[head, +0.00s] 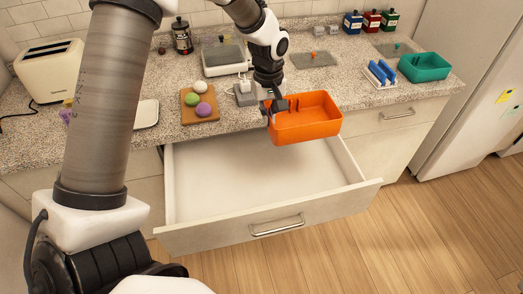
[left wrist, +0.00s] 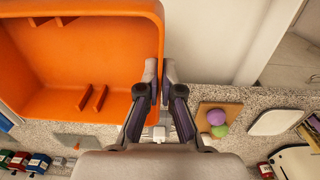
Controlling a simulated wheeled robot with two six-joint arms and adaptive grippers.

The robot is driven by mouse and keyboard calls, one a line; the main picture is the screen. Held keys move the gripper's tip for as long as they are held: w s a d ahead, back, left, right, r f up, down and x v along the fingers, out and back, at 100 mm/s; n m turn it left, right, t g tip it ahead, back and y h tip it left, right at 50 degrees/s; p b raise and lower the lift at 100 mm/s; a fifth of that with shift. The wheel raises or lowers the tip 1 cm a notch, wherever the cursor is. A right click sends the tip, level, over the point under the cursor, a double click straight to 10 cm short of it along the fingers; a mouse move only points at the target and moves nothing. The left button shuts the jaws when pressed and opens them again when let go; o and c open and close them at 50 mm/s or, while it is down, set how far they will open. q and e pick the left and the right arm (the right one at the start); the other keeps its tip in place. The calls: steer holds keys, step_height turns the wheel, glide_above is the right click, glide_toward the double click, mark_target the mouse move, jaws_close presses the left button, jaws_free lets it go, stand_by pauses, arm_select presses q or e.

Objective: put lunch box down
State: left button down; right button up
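The orange lunch box (head: 309,129) is an open tray with low dividers inside. It is at the counter's front edge, partly out over the open drawer. I cannot tell whether it touches the counter. My left gripper (head: 272,108) is at the lunch box's left wall. In the left wrist view, the two fingers (left wrist: 160,78) are closed on the side wall of the lunch box (left wrist: 75,55), one finger inside and one outside. My right gripper is not in view.
The empty white drawer (head: 235,178) stands pulled out below the counter. On the counter are a board (head: 190,118) with several coloured balls, a blue rack (head: 381,73), a teal box (head: 425,67), a scale (head: 223,60) and a toaster (head: 50,72).

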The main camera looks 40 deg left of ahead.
arm_select(q)
steer(key=f+b, duration=0.4)
steer(key=f, duration=0.6)
steer(key=f+b, duration=0.4)
steer(key=f, duration=0.6)
steer(key=f+b, duration=0.5)
steer(key=f, duration=0.5)
steer(key=shift+s+f, duration=0.25)
steer(key=shift+s, duration=0.15)
steer(key=shift+f, duration=0.15)
steer(key=c, duration=1.3)
jaws_free()
step_height(320, 180, up, 12)
steer(key=shift+s+r+b, duration=0.15)
steer(key=shift+r+b, duration=0.05)
steer(key=shift+b, duration=0.15)
